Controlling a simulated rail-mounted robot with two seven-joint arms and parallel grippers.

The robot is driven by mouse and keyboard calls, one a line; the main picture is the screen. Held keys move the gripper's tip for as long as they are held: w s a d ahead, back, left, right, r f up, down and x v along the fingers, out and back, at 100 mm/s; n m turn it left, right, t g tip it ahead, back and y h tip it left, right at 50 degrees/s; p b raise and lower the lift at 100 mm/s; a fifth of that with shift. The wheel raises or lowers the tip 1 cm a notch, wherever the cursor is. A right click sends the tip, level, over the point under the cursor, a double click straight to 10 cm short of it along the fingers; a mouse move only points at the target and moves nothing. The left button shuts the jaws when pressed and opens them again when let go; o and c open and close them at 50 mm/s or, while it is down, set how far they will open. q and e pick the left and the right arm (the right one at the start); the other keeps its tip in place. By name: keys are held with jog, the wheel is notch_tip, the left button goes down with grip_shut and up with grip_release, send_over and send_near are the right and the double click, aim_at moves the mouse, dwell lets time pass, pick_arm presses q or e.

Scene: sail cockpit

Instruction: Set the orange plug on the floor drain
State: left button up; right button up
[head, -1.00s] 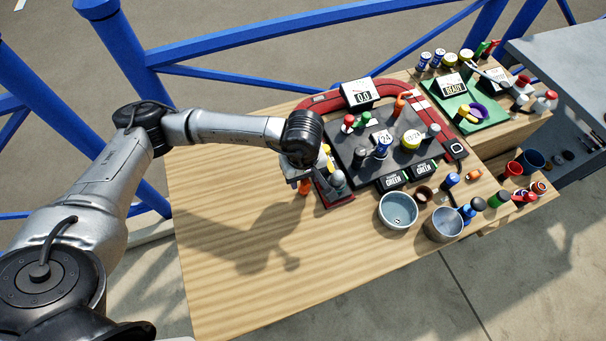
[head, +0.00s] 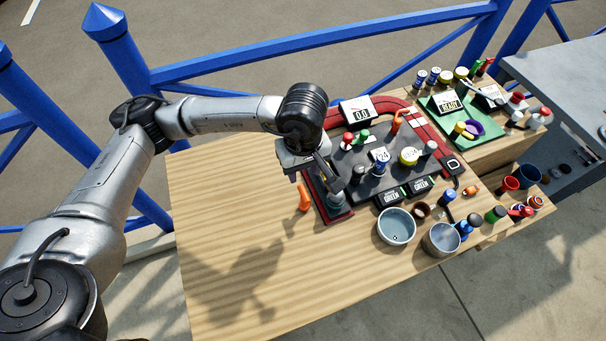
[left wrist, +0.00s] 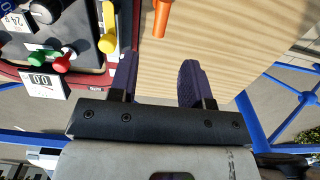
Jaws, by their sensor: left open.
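A slim orange piece (head: 304,197) stands on the bare wood just left of the red-edged board; it may be the orange plug. A smaller orange piece (head: 472,190) lies at the table's right. My left gripper (head: 323,176) is above the board's left end, close to the slim orange piece. In the left wrist view its fingers (left wrist: 158,62) are open and empty, and the slim orange piece (left wrist: 161,18) lies beyond their tips, between their lines. A round grey-blue basin (head: 397,227) has a small dark spot in its bottom; I cannot tell whether that is the floor drain.
The dark board (head: 370,150) carries several knobs, a 0.0 display (head: 360,111) and an orange lever (head: 397,121). A metal cup (head: 440,240) and several small coloured pieces crowd the right. A green tray (head: 470,125) is at the back right. The wooden table's left half (head: 220,210) is clear.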

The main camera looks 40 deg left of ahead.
pick_arm(q)
jog(key=o, duration=0.5)
jog(key=shift+r, duration=0.55)
jog(key=shift+c, duration=0.2)
jog(key=o, duration=0.6)
jog(key=shift+s+d, duration=0.1)
